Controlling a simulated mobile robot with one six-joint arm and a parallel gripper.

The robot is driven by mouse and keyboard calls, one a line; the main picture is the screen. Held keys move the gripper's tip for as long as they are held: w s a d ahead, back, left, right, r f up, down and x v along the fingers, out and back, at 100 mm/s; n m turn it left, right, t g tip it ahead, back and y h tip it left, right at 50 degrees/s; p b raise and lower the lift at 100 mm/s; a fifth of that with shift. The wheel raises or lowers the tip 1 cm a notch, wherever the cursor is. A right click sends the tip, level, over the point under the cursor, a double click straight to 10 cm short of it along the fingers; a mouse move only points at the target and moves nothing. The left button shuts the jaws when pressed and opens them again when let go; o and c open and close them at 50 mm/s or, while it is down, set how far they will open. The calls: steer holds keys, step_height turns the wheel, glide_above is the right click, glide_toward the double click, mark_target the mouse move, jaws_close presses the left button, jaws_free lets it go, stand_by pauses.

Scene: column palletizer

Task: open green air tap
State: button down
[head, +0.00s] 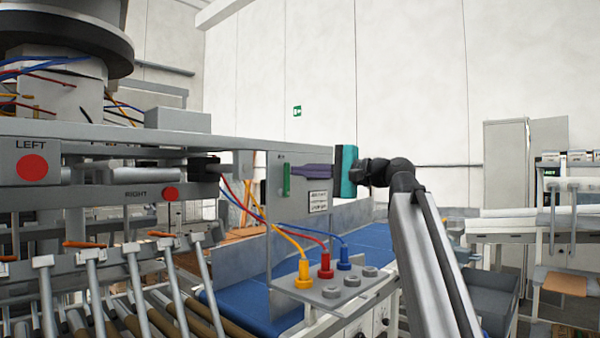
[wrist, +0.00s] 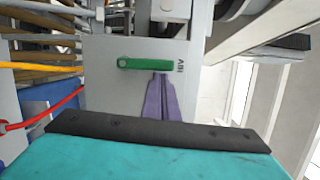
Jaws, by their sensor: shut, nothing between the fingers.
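The green air tap handle (head: 286,180) stands upright in the head view, on the grey panel under the long beam. My gripper (head: 296,170) has a teal body and purple fingers, and reaches the panel from the right. In the wrist view my gripper (wrist: 161,78) is shut and empty, its tips right beside the handle's long side. I cannot tell whether the tips touch it. The tap's valve body behind the handle is hidden.
Yellow, red and blue plugs (head: 325,262) with hoses sit on a small plate below the panel (head: 275,215). A long grey beam (head: 230,148) runs just above. A blue conveyor belt (head: 250,305) lies beneath. A white label (head: 317,201) is on the panel.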

steer(key=s+d+b, duration=0.2)
steer(key=d, duration=0.9)
steer(key=shift+d, duration=0.3)
stand_by(0.6)
